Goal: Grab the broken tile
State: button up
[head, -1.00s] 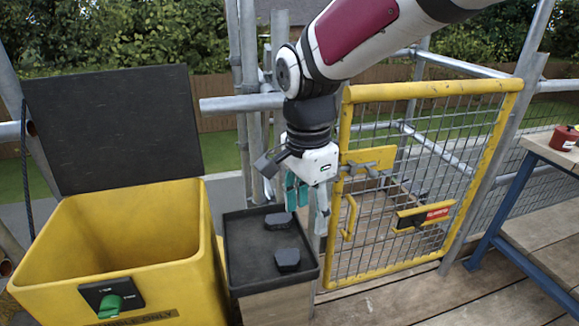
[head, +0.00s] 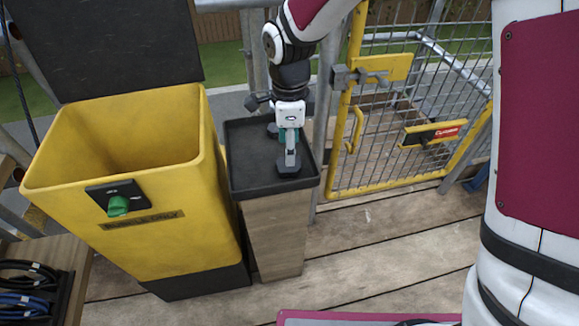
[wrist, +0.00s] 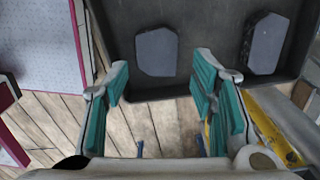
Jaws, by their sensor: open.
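Two dark, angular slabs that look like tile pieces lie on a black tray (head: 246,186) on top of a wooden stand. The front piece (head: 288,170) shows just below my gripper (head: 289,157). The rear piece (head: 272,131) is partly hidden behind my gripper. In the wrist view, the left piece (wrist: 157,52) appears between and beyond the open teal-padded fingers of my gripper (wrist: 162,66). The right piece (wrist: 265,43) is outside the right finger. My gripper is open, with nothing held. Whether the fingertips touch the front piece cannot be told.
A yellow bin (head: 150,225) with its black lid raised stands directly left of the tray. A yellow-framed mesh gate (head: 400,186) is to the right. The tray has a raised rim. Wooden decking (head: 380,245) in front is clear.

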aim_at(284, 172)
jog(key=f, duration=0.2)
jog(key=f+b, duration=0.1)
jog(key=f, duration=0.2)
jog(key=shift+s+f, duration=0.2)
jog(key=shift+f, duration=0.1)
jog(key=shift+a, duration=0.1)
jog(key=c, duration=1)
